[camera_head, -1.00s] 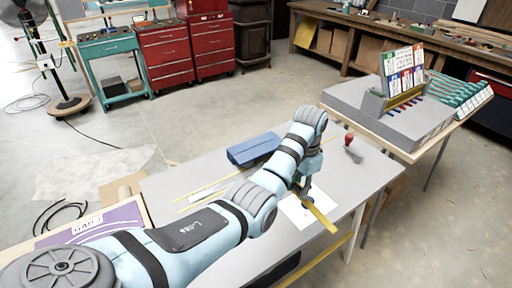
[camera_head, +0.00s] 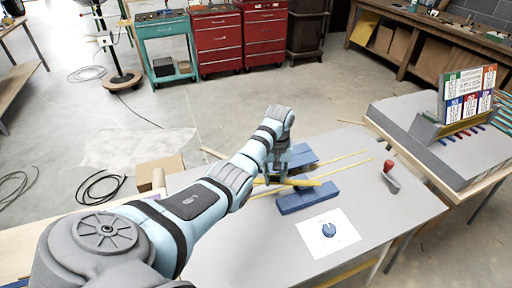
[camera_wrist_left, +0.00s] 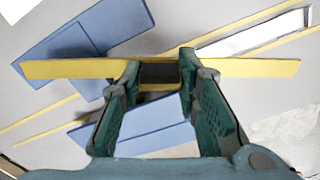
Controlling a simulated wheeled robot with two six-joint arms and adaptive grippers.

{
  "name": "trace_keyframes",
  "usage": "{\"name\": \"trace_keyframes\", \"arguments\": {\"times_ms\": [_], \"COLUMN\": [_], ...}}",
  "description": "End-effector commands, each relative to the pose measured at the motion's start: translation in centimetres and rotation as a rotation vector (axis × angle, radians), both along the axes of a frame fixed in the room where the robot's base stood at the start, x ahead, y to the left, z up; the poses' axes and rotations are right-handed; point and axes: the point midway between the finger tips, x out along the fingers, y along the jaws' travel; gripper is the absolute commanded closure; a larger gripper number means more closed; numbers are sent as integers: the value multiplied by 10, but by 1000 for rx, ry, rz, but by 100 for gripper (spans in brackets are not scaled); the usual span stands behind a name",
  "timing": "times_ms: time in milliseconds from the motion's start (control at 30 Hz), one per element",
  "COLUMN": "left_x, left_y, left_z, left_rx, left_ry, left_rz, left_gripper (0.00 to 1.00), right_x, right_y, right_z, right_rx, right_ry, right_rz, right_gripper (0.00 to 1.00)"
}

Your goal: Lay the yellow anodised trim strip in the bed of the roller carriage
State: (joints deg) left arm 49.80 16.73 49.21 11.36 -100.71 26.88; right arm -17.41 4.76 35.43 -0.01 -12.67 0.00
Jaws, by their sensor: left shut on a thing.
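The yellow trim strip (camera_head: 306,183) is in the jaws of my left gripper (camera_head: 284,180), above the grey table and over the blue blocks. In the left wrist view the strip (camera_wrist_left: 80,69) lies crosswise, held near its middle between the fingertips of the gripper (camera_wrist_left: 160,72). Two blue blocks lie on the table, a far one (camera_head: 302,154) and a near one (camera_head: 308,198); they also show at upper left (camera_wrist_left: 95,35) and below the strip (camera_wrist_left: 140,141) in the left wrist view. I cannot tell for sure which part is the roller carriage's bed. My right gripper is out of view.
Thin yellow rods (camera_head: 345,166) run along the table (camera_head: 215,240). A grey bench with a sign board (camera_head: 470,95) adjoins the right side.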

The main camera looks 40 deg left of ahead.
Motion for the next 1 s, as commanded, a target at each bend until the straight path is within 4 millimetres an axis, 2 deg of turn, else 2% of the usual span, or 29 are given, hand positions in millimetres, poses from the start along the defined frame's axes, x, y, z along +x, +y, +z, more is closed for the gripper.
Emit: {"name": "trace_keyframes", "arguments": {"times_ms": [33,100,233,667,1000], "left_x": [-7,-14,-22,-23,-23], "left_y": [18,38,58,60,60], "left_z": [5,4,3,-3,-41], "left_rx": [6,9,14,12,12], "left_ry": [1,-1,-6,-7,-7], "left_rz": [111,257,409,436,434], "left_gripper": [99,99,99,99,99], "right_x": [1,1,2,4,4], "right_y": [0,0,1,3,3], "right_z": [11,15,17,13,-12], "right_rx": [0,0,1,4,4], "right_ry": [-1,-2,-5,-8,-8], "right_rz": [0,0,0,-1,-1], "right_gripper": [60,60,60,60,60]}}
